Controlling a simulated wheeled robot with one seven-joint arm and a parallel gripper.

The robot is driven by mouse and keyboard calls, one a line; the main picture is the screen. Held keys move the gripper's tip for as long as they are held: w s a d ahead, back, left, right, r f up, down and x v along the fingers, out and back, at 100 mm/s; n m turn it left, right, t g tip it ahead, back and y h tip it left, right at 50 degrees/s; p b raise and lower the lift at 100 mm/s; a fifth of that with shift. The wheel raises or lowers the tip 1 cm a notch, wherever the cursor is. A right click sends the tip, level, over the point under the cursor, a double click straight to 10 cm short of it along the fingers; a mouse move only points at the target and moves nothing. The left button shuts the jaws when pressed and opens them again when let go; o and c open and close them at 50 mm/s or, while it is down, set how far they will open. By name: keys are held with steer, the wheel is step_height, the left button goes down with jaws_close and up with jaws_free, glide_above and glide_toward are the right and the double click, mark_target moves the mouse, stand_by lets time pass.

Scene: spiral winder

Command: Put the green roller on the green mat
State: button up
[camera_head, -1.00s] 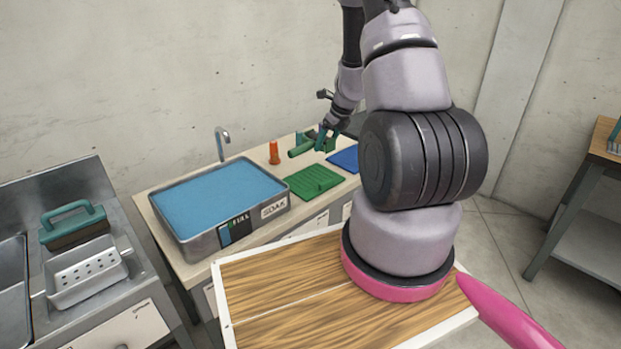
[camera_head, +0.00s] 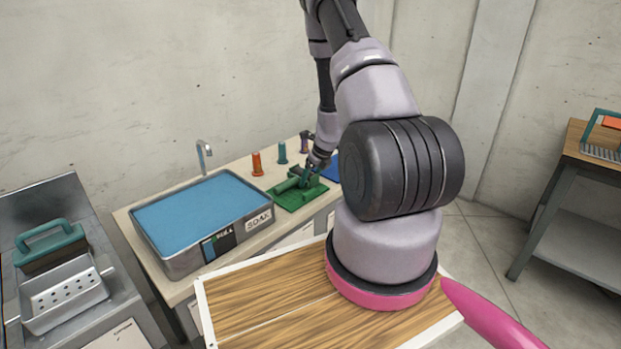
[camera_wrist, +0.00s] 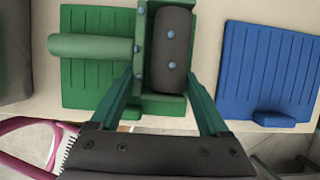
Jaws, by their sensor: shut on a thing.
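The green roller (camera_wrist: 95,46) has a green frame, a dark cylinder and a pale green handle pointing left in the wrist view. My gripper (camera_wrist: 162,88) is shut on its frame, one teal finger on each side. The ribbed green mat (camera_wrist: 92,88) is under the handle and frame in the wrist view, with the frame toward the mat's right side. In the head view the roller (camera_head: 287,186) is over the green mat (camera_head: 291,205), very low or touching; I cannot tell which. My gripper (camera_head: 314,172) partly hides it there.
A blue mat (camera_wrist: 268,62) lies to the right of the green mat. An orange upright piece (camera_head: 257,163), a teal one (camera_head: 282,153) and a purple one (camera_head: 304,142) stand behind. The blue-filled soak tray (camera_head: 168,262) is left on the same counter.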

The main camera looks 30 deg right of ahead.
steer(key=shift+f, duration=0.2)
steer(key=o, duration=1.5)
steer(key=shift+c, duration=0.2)
steer(key=shift+r, duration=0.1)
